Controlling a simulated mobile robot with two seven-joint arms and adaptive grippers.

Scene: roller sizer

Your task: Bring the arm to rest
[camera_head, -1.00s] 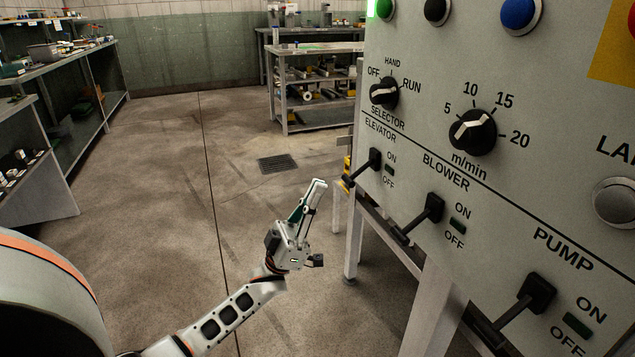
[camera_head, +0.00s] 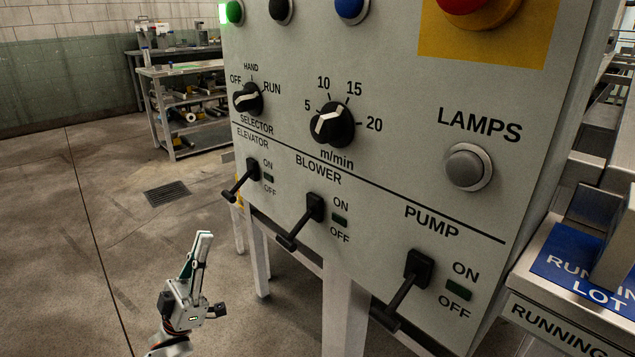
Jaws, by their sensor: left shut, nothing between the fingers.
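My left gripper (camera_head: 202,240) is at the lower left of the head view, fingers pointing up and shut with nothing between them. It is in front of and left of the grey control panel (camera_head: 370,200), apart from it, below the elevator lever (camera_head: 240,181). Only the end of my left arm shows, at the bottom edge. My right gripper is not in the view.
The panel carries the blower lever (camera_head: 304,220), pump lever (camera_head: 405,288), selector knob (camera_head: 248,98), speed knob (camera_head: 332,124) and lamps button (camera_head: 468,167). A shelved bench (camera_head: 185,110) stands behind. Floor at left is clear.

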